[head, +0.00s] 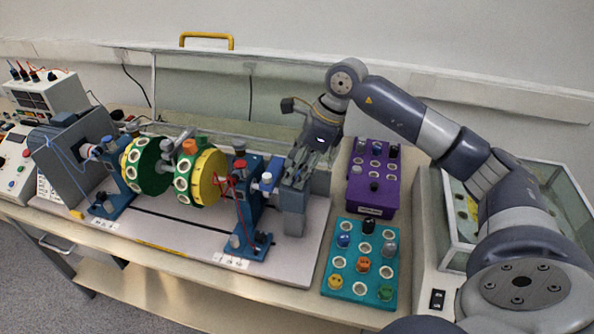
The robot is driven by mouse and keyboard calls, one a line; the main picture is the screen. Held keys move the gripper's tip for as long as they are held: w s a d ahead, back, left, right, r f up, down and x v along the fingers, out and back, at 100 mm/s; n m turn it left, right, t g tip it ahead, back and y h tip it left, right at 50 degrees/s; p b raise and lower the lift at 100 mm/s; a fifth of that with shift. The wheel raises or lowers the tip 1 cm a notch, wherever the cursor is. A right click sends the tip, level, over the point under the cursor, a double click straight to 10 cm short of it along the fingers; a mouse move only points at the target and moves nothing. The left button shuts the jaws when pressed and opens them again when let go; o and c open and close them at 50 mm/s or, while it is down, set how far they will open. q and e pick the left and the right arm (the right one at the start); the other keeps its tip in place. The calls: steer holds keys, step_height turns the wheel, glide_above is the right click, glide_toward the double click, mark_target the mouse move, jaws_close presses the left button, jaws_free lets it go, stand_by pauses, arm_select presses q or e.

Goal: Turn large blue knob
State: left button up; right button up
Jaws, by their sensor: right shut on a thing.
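My right gripper (305,168) points down at the grey upright block (291,212) at the right end of the rotor rig. Its fingers are close together around something at the block's top, and the fingers hide most of it. I cannot tell whether this is the large blue knob. A blue-and-white knob-like part (267,180) shows just left of the gripper, beside the right blue bearing stand (249,207). My left gripper is not in view.
Green and yellow discs (207,178) sit on the rig's shaft to the left. A purple box (372,180) and a teal tray (359,262) with several coloured knobs stand to the right. A glass-sided case (545,190) is at far right, partly behind my arm.

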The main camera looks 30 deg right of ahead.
steer(key=shift+n, duration=0.4)
steer(key=o, duration=0.8)
steer(key=shift+d+r, duration=0.1)
steer(key=shift+r, duration=0.05)
steer(key=v, duration=1.1)
steer(key=shift+d+r, duration=0.15)
steer(key=shift+r, duration=0.25)
